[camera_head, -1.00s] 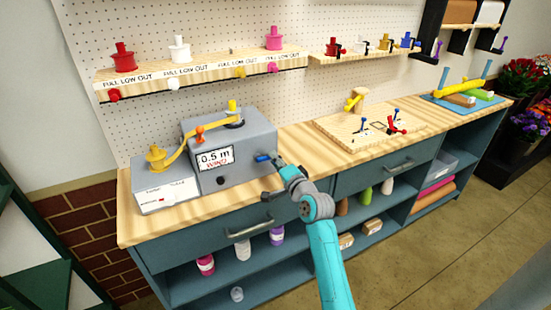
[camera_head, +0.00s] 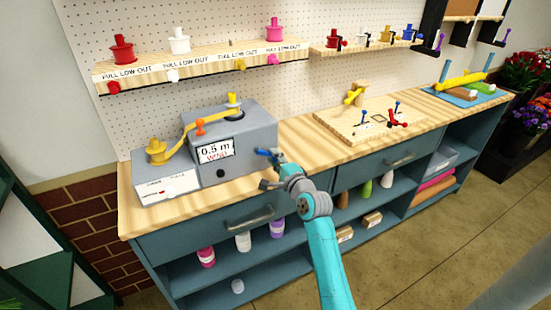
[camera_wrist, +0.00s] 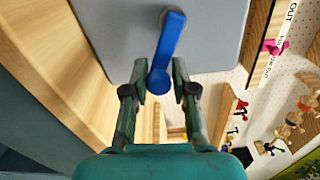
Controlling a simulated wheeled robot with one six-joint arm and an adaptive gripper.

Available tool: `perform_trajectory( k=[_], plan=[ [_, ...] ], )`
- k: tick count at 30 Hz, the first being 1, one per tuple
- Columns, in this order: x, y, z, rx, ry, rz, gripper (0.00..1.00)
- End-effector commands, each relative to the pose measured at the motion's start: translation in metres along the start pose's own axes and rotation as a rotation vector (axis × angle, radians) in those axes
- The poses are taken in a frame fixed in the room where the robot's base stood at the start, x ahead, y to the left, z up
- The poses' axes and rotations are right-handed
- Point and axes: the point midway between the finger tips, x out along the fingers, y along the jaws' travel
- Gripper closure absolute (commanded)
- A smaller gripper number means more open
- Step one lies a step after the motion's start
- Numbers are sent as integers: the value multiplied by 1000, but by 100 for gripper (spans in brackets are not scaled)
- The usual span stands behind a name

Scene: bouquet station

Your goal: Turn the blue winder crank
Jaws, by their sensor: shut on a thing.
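The grey winder box (camera_head: 235,137) stands on the wooden counter, with a small display reading "0.5 m WIND". A yellow ribbon runs across it between two yellow spools. The blue winder crank (camera_head: 263,152) is on the box's right side, small and partly hidden by my gripper in the head view. In the wrist view the blue crank (camera_wrist: 170,45) runs from upper middle down to a round knob end. My gripper (camera_wrist: 160,90) has its fingertips on either side of that knob and is shut on it. My gripper (camera_head: 276,162) also shows at the box's right side.
A wooden board (camera_head: 370,122) with blue and red pegs lies on the counter to the right. A shelf (camera_head: 205,65) with spools and coloured knobs hangs above. A blue tray (camera_head: 468,94) sits at the far right. Counter between box and board is clear.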

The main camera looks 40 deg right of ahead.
Motion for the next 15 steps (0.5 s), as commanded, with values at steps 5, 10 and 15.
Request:
perform_trajectory(
  k=[5, 10, 15],
  plan=[
    [0, 5, 1, -1, -2, 11, 100],
    [0, 5, 1, -1, -2, 10, 51],
    [0, 3, 1, -1, -2, 6, 51]
  ],
)
